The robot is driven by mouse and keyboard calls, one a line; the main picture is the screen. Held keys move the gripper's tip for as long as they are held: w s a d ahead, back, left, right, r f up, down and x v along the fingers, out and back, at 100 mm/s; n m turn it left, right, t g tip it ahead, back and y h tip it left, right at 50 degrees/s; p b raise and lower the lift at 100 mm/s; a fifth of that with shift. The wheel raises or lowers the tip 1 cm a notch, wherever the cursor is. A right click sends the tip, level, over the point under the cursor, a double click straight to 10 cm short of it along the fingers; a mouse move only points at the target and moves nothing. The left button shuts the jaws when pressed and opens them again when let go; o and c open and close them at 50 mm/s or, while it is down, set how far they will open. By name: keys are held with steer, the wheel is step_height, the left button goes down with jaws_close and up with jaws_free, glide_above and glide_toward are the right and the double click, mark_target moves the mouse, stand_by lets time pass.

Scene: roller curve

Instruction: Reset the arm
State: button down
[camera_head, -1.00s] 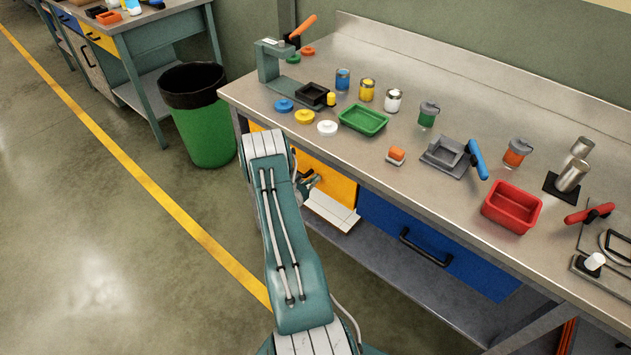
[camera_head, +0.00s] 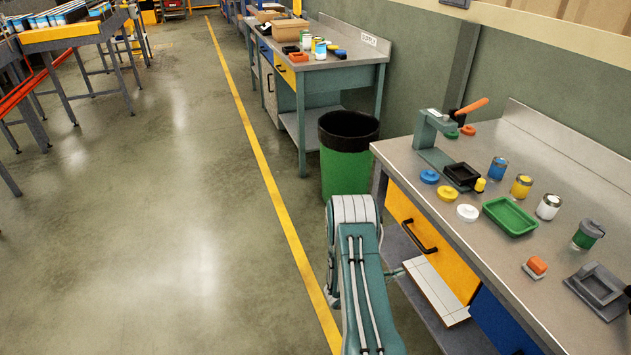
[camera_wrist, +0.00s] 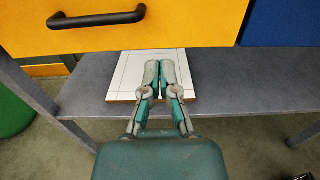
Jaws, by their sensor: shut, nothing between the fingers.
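My arm (camera_head: 358,275) shows in the head view at lower middle, beside the left end of the workbench (camera_head: 455,215). In the wrist view my gripper (camera_wrist: 160,95) is shut and empty, its two fingertips together. It points at the bench's lower shelf (camera_wrist: 240,95), with a white board (camera_wrist: 122,75) behind the fingertips. The yellow drawer (camera_wrist: 120,25) is above the gripper in the wrist view. In the head view the gripper is mostly hidden by my arm.
A green bin (camera_head: 345,165) with a black liner stands just beyond my arm. The bench top holds a green tray (camera_head: 511,216), several jars and lids, and a press (camera_head: 437,140). Another bench (camera_head: 340,72) stands further back. Open floor (camera_head: 190,220) lies to the left.

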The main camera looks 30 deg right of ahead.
steer(key=a+r+m+g+y, duration=0.1)
steer(key=a+r+m+y, duration=0.35)
steer(key=r, duration=0.75)
steer(key=a+r+m+g+y, duration=0.1)
steer(key=a+r+m+y, duration=0.1)
steer(key=a+r+m, duration=0.75)
steer(key=s+a+r+t+y, duration=0.3)
steer(key=a+r+t, duration=0.1)
steer(key=a, duration=0.5)
steer(key=s+a+r+m+t+y, duration=0.1)
steer(key=s+a+r+t+y, duration=0.2)
steer(key=a+r, duration=0.4)
steer(key=s+a+r+t+y, duration=0.3)
steer(key=a+r+t+y, duration=0.2)
steer(key=a, duration=0.6)
steer(key=shift+r, duration=0.25)
steer(key=shift+s, duration=0.1)
